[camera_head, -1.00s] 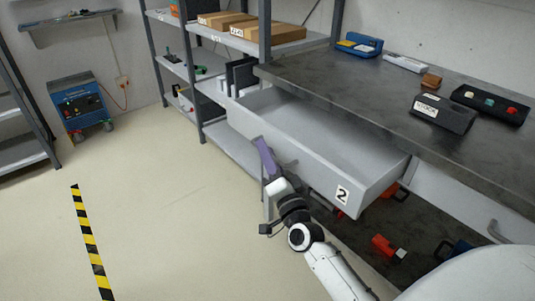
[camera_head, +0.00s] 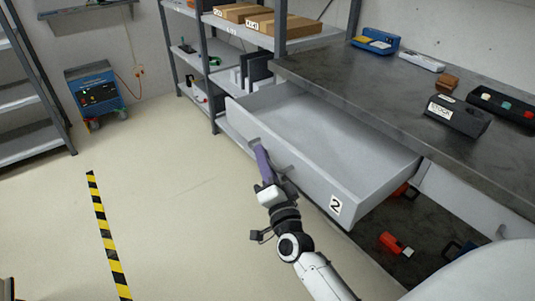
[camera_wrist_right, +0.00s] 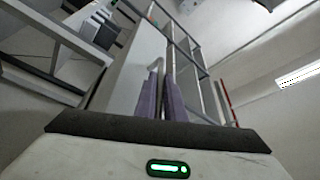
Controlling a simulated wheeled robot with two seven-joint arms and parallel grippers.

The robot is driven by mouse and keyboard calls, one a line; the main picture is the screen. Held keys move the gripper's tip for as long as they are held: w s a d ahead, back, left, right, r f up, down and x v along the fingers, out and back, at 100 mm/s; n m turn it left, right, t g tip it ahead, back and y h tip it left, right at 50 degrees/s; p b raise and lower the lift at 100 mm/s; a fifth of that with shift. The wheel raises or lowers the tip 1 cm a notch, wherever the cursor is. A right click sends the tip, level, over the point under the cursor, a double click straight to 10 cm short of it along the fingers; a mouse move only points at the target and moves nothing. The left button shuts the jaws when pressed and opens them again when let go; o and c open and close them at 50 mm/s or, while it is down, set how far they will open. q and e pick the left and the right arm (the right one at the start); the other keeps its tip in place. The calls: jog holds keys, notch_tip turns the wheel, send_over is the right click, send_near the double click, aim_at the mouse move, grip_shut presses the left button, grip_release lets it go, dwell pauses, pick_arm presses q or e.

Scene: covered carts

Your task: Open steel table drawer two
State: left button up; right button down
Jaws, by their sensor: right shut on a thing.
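The grey drawer marked 2 (camera_head: 318,178) is pulled well out from under the dark steel table top (camera_head: 385,108). Its inside shows and looks empty. My right gripper (camera_head: 262,158) is at the drawer's front face, and its purple fingers are shut on the drawer handle (camera_head: 284,170). In the right wrist view the two purple fingers (camera_wrist_right: 161,98) close around the upright-looking handle bar (camera_wrist_right: 157,75) beside the grey drawer front. My left gripper is not in view.
A second drawer front with a handle (camera_head: 500,230) sits to the right. Red tools (camera_head: 395,244) lie on the lower shelf. A shelving unit (camera_head: 212,75) stands behind the drawer's left end. The floor (camera_head: 170,200) to the left is clear, with a striped tape line (camera_head: 105,235).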

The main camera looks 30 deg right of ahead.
jog(key=c, duration=1.9)
grip_release()
jog(key=shift+o, duration=0.3)
jog(key=shift+s, duration=0.1)
jog(key=v, duration=1)
jog(key=shift+s+f, duration=0.1)
